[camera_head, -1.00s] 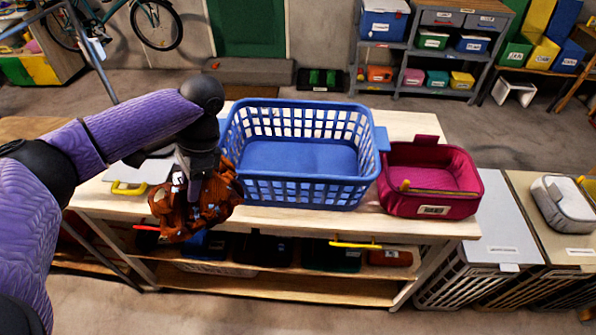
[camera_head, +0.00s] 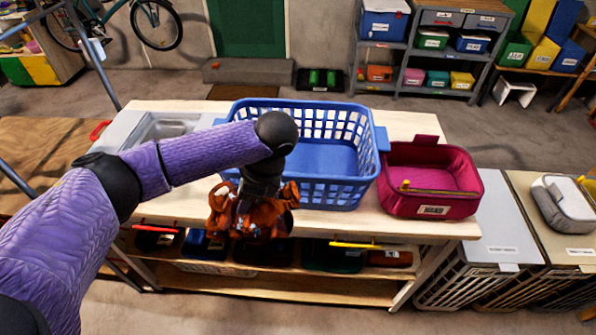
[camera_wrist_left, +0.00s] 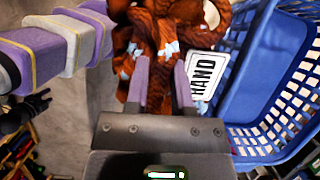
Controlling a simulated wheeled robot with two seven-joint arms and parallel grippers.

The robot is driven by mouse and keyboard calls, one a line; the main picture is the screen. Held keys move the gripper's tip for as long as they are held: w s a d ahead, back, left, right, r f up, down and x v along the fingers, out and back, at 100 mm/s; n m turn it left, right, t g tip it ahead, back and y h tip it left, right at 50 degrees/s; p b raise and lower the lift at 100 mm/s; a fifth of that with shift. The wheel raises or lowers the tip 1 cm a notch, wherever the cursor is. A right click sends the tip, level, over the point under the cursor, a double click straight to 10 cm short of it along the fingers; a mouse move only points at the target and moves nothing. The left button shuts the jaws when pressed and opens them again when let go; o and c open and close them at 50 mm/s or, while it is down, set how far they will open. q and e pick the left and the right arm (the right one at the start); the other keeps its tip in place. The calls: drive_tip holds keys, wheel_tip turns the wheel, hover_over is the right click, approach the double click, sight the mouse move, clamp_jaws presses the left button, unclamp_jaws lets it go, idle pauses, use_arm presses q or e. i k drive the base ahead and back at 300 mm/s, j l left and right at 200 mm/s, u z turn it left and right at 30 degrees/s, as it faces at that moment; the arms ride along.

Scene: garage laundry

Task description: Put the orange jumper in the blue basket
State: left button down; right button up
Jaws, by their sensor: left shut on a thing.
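The orange jumper (camera_head: 252,215) is a crumpled rust-orange bundle with small pale patches. It hangs from my left gripper (camera_head: 262,185), in front of the near left side of the blue basket. In the left wrist view the jumper (camera_wrist_left: 150,50) is pinched between the two fingers of my left gripper (camera_wrist_left: 160,85), with a white tag reading "HAND" beside it. The blue basket (camera_head: 340,190) is an open slatted basket standing upright on the wooden table. Its inside looks empty where it shows; my arm hides its left part. The basket (camera_wrist_left: 265,70) is on the right in the left wrist view.
A magenta fabric bin (camera_head: 430,205) stands right of the basket on the wooden table (camera_head: 335,222). A grey sink-like basin (camera_head: 165,125) is at the table's left. A shelf below (camera_head: 270,285) holds several bins. Lidded hampers (camera_head: 490,235) stand to the right.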

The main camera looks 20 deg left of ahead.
sight(308, 173)
drive_tip(key=i, duration=1)
